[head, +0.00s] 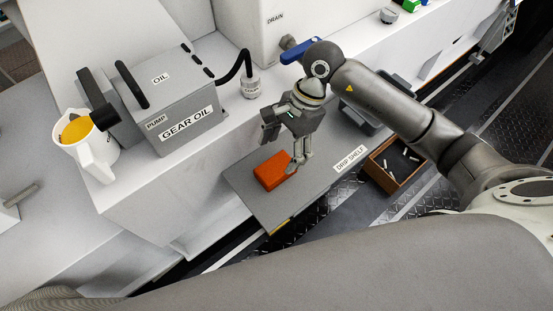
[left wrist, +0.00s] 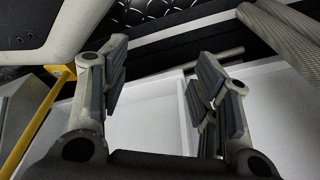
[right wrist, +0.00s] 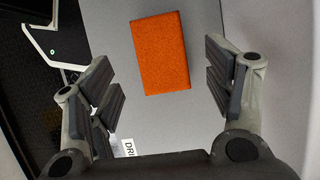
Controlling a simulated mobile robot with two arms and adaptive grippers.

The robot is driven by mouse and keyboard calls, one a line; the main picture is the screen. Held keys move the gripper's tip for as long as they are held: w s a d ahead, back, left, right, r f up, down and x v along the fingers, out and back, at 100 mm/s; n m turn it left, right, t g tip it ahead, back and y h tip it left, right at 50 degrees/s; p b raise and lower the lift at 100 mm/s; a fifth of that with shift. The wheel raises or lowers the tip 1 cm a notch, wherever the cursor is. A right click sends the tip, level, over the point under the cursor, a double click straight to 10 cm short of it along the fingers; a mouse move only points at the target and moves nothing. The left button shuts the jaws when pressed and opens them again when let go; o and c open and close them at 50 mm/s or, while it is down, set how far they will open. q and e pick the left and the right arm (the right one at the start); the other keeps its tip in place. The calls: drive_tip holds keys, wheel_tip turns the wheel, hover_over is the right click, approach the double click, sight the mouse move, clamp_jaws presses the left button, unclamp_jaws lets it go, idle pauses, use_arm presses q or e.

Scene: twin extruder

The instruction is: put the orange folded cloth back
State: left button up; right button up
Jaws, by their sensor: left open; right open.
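The orange folded cloth (head: 272,171) lies flat on the grey drip shelf (head: 243,200) in the head view. It also shows in the right wrist view (right wrist: 160,52), ahead of the open fingers and between their lines. My right gripper (head: 296,166) is open and empty, over the shelf at the right side of the cloth; I cannot tell from the head view whether it touches it. The right wrist view shows clear space between the fingers (right wrist: 170,95) and the cloth. My left gripper (left wrist: 155,85) is open and empty in the left wrist view, away from the cloth, and not in the head view.
A grey gear oil pump box (head: 165,100) and a white jug (head: 92,150) with orange contents stand on the white ledge behind the shelf. A wooden box (head: 394,163) with small parts sits right of the shelf. A blue-handled valve (head: 298,50) is behind my right arm.

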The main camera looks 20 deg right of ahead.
use_arm(q)
drive_tip(key=shift+s+a+f, duration=0.1)
drive_tip(key=shift+s+f, duration=0.3)
drive_tip(key=shift+s, duration=0.15)
use_arm(e)
drive_tip(key=s+v, duration=0.1)
drive_tip(key=v, duration=0.5)
drive_tip(key=shift+w+r, duration=0.35)
drive_tip(key=shift+w, duration=0.15)
use_arm(q)
drive_tip(key=shift+w, duration=0.1)
use_arm(e)
drive_tip(key=shift+d, duration=0.15)
